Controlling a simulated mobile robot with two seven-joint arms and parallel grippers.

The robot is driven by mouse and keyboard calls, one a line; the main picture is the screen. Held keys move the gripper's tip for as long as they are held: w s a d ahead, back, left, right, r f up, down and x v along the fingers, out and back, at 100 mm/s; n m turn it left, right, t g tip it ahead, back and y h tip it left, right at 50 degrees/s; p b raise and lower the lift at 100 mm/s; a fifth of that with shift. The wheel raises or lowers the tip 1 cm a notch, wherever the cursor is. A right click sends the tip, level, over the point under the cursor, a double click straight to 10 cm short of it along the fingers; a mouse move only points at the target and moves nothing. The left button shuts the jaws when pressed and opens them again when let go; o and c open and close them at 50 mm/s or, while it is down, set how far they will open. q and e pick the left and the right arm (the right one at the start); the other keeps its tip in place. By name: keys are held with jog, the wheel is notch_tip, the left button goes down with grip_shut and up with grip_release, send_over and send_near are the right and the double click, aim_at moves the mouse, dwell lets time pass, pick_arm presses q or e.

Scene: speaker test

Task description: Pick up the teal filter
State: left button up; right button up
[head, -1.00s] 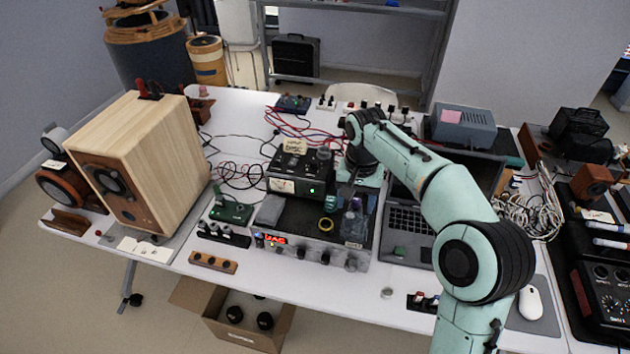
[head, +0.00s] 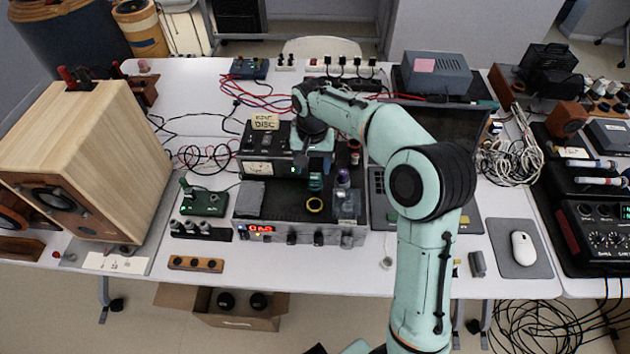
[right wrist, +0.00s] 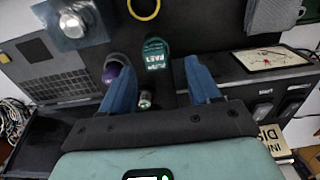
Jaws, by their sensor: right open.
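The teal filter (head: 316,183) stands on the dark top of the amplifier unit, just beside the black meter box. In the right wrist view the teal filter (right wrist: 156,54) has pale lettering and shows just beyond and between the fingertips. My right gripper (right wrist: 161,80) is open, with its two blue fingers apart and nothing held between them. In the head view my right gripper (head: 316,160) hangs close behind the filter, its fingers partly hidden by my wrist. My left gripper is not in view.
A purple-topped item (head: 343,178) stands close to the filter's right; it also shows in the wrist view (right wrist: 111,72). A yellow ring (head: 314,204) lies in front. The meter box (head: 262,165) is at left, a laptop (head: 455,209) at right. The white table's front strip (head: 300,275) is mostly clear.

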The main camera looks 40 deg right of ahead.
aim_at(315, 176)
jog(key=shift+s+d+f, duration=0.1)
jog(key=shift+d+f, duration=0.1)
jog(key=shift+f, duration=1.15)
jog(key=shift+s+d+f, duration=0.1)
jog(key=shift+d+f, duration=0.05)
jog(key=shift+f, duration=1.15)
jog(key=c, duration=1)
